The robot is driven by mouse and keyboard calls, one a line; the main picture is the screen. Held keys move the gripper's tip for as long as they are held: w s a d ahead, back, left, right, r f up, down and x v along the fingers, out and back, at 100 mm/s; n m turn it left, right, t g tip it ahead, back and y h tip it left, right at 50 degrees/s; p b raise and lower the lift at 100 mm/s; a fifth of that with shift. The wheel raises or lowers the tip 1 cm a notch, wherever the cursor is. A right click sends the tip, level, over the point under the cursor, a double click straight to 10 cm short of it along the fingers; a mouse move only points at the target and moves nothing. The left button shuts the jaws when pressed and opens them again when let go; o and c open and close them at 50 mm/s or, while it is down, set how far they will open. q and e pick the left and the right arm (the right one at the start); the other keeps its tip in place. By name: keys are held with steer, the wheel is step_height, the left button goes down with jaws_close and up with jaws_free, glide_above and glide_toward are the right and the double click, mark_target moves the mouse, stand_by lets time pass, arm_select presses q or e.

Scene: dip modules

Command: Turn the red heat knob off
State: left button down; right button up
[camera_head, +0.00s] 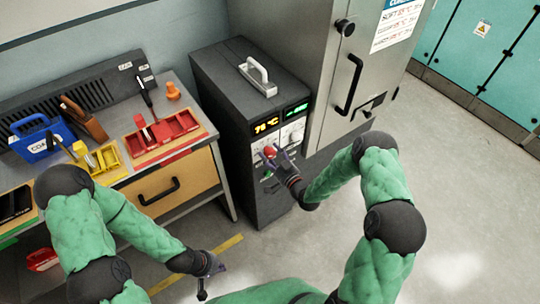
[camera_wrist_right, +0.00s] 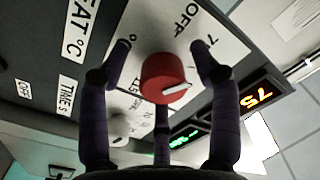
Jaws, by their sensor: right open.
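The red heat knob (camera_head: 269,152) sits on the front panel of the dark grey machine (camera_head: 222,88). In the right wrist view the red knob (camera_wrist_right: 160,72) has a white pointer line towards its lower right edge. An "OFF" label is printed above it. My right gripper (camera_head: 281,158) is at the knob. In the wrist view its open dark fingers (camera_wrist_right: 163,58) stand around the knob, with gaps visible at the sides. My left gripper (camera_head: 208,283) hangs low over the floor, away from the machine; its jaws are too small to read.
An orange temperature display (camera_head: 266,126) and a green display (camera_head: 296,110) sit above the knob. A tall grey cabinet (camera_head: 318,70) with a black handle stands to the right. A workbench with a red tray (camera_head: 160,152) and yellow tray (camera_head: 108,157) is at left. Floor at right is clear.

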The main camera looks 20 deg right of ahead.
steer(key=shift+w, duration=0.2)
steer(key=shift+s+a, duration=0.1)
steer(key=c, duration=1.1)
steer(key=shift+f, duration=0.15)
